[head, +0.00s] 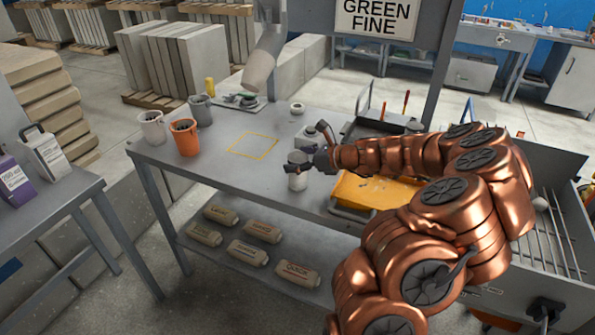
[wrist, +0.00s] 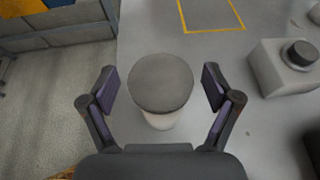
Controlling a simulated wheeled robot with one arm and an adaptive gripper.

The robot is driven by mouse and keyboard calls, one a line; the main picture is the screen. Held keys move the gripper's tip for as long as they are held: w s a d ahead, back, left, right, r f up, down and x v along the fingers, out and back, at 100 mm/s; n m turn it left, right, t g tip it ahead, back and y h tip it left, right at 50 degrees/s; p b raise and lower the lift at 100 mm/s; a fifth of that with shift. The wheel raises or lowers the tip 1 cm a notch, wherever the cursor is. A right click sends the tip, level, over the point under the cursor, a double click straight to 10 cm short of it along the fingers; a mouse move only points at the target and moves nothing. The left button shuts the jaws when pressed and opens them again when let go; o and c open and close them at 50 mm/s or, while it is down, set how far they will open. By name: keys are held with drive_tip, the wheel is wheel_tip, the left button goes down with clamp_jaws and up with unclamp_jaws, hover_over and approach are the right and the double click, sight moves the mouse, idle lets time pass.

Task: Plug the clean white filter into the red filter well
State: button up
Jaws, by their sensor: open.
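A short off-white cylinder with a grey round top (head: 297,182) stands upright near the table's front edge. It may be the clean white filter, but I cannot confirm this. In the wrist view the cylinder (wrist: 160,84) stands between the two fingers, with a gap on each side. My gripper (head: 301,163) is open around it, and its fingers (wrist: 160,90) hold nothing. A second small white round piece (head: 297,108) lies at the table's back. I cannot pick out a red filter well in either view.
White, orange and grey cups (head: 152,130) (head: 186,138) (head: 200,110) stand at the table's left. A yellow outlined square (head: 253,146) is bare. A pale block with a dark knob (wrist: 284,67) stands right of my gripper. A yellow-orange tray (head: 372,190) lies right.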

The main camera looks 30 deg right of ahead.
drive_tip(key=shift+c, duration=0.4)
drive_tip(key=c, duration=1.3)
drive_tip(key=shift+r, duration=0.1)
